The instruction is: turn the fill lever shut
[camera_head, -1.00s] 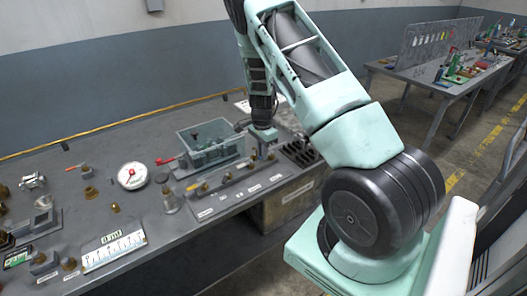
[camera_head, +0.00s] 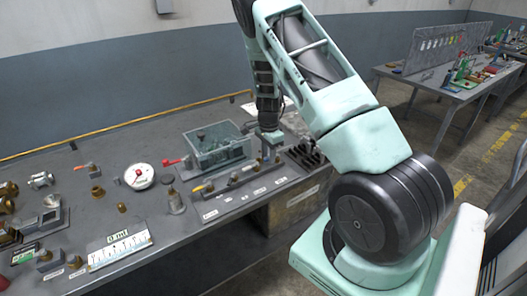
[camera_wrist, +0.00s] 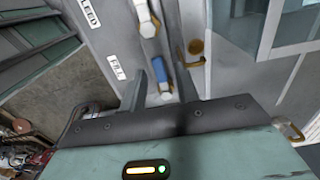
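The fill lever (camera_wrist: 161,69) is a short blue handle beside a white "FILL" label (camera_wrist: 116,67) in the wrist view. My gripper (camera_wrist: 163,82) has its two grey fingers apart, one on each side of the blue lever, with a gap at the left finger. Contact at the right finger cannot be told. In the head view my gripper (camera_head: 270,143) is low over the right part of the valve rail (camera_head: 238,184), and the fill lever is hard to make out there.
A white-handled fitting (camera_wrist: 147,20) and a brass piece (camera_wrist: 196,48) are close by. A clear bin (camera_head: 218,146) stands behind the rail. A round gauge (camera_head: 140,176) and brass fittings are on the bench to the left. The bench's front edge is near the rail.

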